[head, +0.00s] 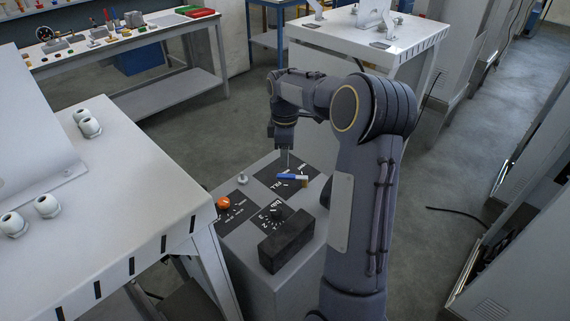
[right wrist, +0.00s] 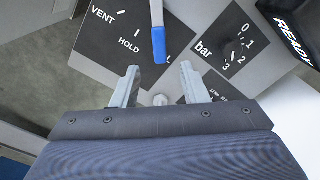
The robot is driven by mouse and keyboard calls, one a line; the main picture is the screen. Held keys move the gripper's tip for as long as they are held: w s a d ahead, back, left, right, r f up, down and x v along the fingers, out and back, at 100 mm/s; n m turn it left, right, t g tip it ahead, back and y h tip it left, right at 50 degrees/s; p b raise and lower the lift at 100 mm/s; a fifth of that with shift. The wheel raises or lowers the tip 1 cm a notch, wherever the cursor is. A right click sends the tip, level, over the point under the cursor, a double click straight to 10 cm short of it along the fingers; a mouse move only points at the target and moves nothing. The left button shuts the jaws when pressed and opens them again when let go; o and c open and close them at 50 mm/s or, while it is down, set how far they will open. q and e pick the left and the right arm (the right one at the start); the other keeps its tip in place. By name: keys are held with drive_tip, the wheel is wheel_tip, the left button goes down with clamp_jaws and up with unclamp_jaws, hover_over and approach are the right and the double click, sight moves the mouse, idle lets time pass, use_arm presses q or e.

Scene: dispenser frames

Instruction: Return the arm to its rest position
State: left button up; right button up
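My right arm reaches over a grey pedestal. My right gripper (head: 285,158) points down above its sloped top, and it also shows in the right wrist view (right wrist: 158,74). Its two fingers are apart with nothing between them. A lever with a blue grip (head: 290,176) lies over a dark plate marked VENT and HOLD; a third label is partly hidden. In the right wrist view the blue grip (right wrist: 158,45) is just beyond the fingertips, with a visible gap to each finger. My left gripper is not in view.
The pedestal also bears an orange knob (head: 223,202), a bar gauge (head: 272,216), a small pale fitting (head: 242,179) and a black box (head: 286,241), marked READY in the wrist view. A white table (head: 110,225) stands close left, another (head: 350,35) behind. Floor right is mostly open.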

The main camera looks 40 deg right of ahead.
drive_tip(key=shift+r, duration=0.6)
drive_tip(key=s+a+r+m+t+y, duration=0.2)
drive_tip(key=s+a+r+m+t, duration=0.15)
drive_tip(key=s+a+r, duration=0.55)
drive_tip(key=s+a+f+m+t+y, duration=0.1)
drive_tip(key=s+a+f+m, duration=0.2)
drive_tip(key=s+a, duration=0.4)
drive_tip(key=s+a+f+m+t, duration=0.1)
drive_tip(key=s+a+f+m, duration=0.2)
drive_tip(key=s+a, duration=0.4)
drive_tip(key=shift+s+a+m+y, duration=0.4)
drive_tip(key=shift+s+m, duration=0.3)
drive_tip(key=shift+m, duration=0.05)
drive_tip(key=shift+a, duration=0.1)
